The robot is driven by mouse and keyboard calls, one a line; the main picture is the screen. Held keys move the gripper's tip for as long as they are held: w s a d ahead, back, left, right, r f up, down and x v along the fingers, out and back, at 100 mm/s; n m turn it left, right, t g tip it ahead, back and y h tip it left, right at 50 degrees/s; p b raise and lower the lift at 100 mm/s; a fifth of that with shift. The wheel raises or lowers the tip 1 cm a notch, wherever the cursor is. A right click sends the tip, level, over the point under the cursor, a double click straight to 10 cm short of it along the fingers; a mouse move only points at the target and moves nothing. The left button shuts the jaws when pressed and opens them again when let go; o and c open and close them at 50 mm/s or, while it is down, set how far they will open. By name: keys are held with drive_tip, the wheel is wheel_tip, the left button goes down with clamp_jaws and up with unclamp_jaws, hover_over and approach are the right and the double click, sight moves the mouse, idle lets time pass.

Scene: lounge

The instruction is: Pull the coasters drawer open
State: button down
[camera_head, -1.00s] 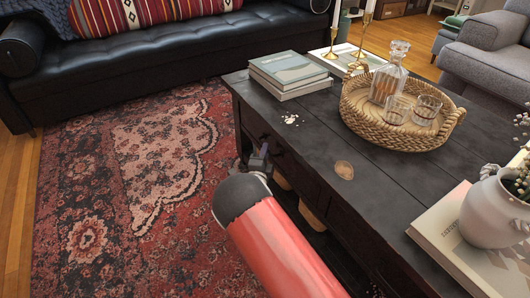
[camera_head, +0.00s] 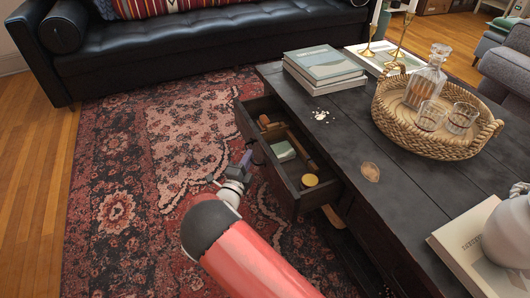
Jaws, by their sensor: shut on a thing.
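The dark wooden drawer (camera_head: 284,187) stands well out from the left side of the black coffee table (camera_head: 345,130). Its inside shows a green-and-white item (camera_head: 284,151), a round yellow item (camera_head: 310,180) and several brown wooden pieces (camera_head: 270,125). My gripper (camera_head: 249,159) is at the outer face of the drawer front, near its middle, and is shut on the drawer's handle. The handle itself is mostly hidden by the fingers and too small to make out.
On the table top are stacked books (camera_head: 325,70), a wicker tray (camera_head: 430,140) with a decanter and glasses, and a white vase (camera_head: 508,240) on a book. A patterned rug (camera_head: 120,190) gives free floor left of the drawer. A black sofa (camera_head: 200,50) stands behind.

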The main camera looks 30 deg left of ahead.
drive_tip(key=shift+s+a+f, duration=0.1)
drive_tip(key=shift+s+a, duration=1.05)
drive_tip(key=shift+s, duration=0.3)
drive_tip(key=c, duration=1.5)
unclamp_jaws()
drive_tip(key=s+f, duration=0.1)
drive_tip(key=s, duration=0.6)
drive_tip(key=shift+s+d+p, duration=0.3)
drive_tip(key=shift+d+p, duration=0.05)
drive_tip(key=shift+p, duration=0.05)
